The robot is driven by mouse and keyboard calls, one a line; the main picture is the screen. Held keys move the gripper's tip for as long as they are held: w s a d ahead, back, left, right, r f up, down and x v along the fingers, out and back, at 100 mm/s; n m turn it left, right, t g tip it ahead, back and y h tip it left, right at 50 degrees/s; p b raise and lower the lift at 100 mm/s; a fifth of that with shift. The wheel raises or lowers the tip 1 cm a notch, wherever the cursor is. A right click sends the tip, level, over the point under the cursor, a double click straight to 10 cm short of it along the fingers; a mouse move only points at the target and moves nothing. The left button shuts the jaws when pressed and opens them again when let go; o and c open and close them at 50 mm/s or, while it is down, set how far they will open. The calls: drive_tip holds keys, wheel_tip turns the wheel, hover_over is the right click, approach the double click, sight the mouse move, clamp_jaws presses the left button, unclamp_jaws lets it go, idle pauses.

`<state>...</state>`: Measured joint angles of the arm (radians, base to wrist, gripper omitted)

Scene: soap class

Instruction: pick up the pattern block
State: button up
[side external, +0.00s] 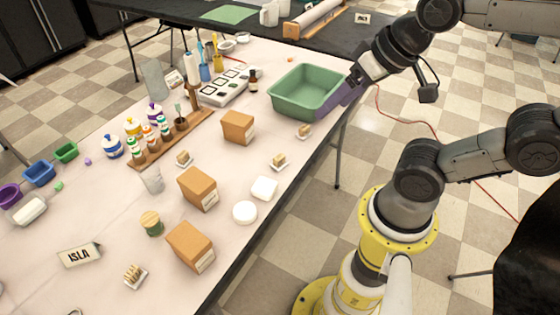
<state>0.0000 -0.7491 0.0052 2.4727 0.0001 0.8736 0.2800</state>
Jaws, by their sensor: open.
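No item is clearly marked as the pattern block, and I cannot tell which one it is. Tan blocks with pale labels stand on the table: one (237,125) in the middle, one (196,187) nearer, and one (188,245) nearest. Smaller tan pieces on white bases lie among them, at the left (183,158), right (279,161) and far right (304,130). My gripper (336,103), with purple fingers, is open beside the right end of the green tub (290,101), apart from all these blocks. The gap between its fingers is hard to see.
Two white rounded pieces (244,212) (264,188) lie near the right table edge. A wooden rack (173,139) with bottles stands left of the middle block. A clear cup (152,180) and a lidded jar (151,224) are at left. A name card (79,255) stands front left.

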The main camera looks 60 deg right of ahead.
drive_tip(key=w+d+m, duration=0.2)
drive_tip(key=w+m, duration=0.6)
drive_tip(key=m+g, duration=0.6)
drive_tip(key=m, duration=0.3)
hover_over(281, 155)
wheel_tip(281, 155, down, 20)
drive_tip(key=r, duration=0.1)
drive_tip(key=f, duration=0.8)
drive_tip(key=shift+s+d, duration=0.1)
drive_tip(key=shift+s, duration=0.15)
drive_tip(key=shift+m, duration=0.3)
drive_tip(key=shift+w+f, duration=0.2)
drive_tip(key=shift+f, duration=2.8)
clamp_jaws()
